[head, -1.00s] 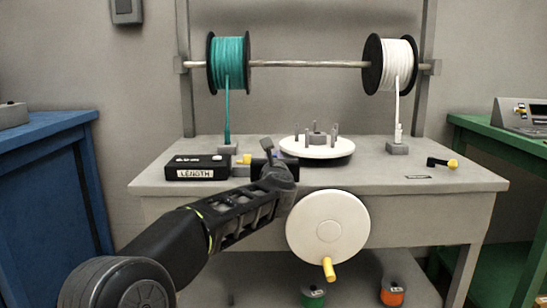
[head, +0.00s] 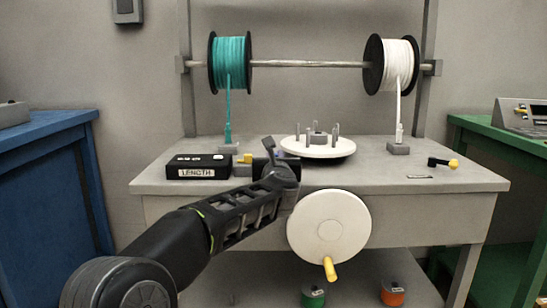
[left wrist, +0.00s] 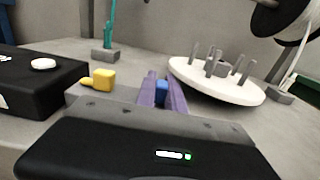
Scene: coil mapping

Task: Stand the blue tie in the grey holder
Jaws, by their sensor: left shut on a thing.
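The blue tie (left wrist: 161,93) is a small blue piece between the two purple fingers of my left gripper (left wrist: 162,88) in the left wrist view. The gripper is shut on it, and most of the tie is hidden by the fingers. In the head view my left gripper (head: 272,152) is over the bench top, between the black box and the white disc. The grey holder (left wrist: 78,92) appears to be the low block left of the fingers, with a yellow piece (left wrist: 103,78) at its top. My wrist hides part of it. My right gripper is not in view.
A black LENGTH box (head: 197,173) stands to the left. A white disc with pegs (head: 318,150) is just right of the gripper. A teal strand (head: 228,105) hangs to a small grey block. A white crank wheel (head: 329,228) is on the bench front. The right bench top is mostly clear.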

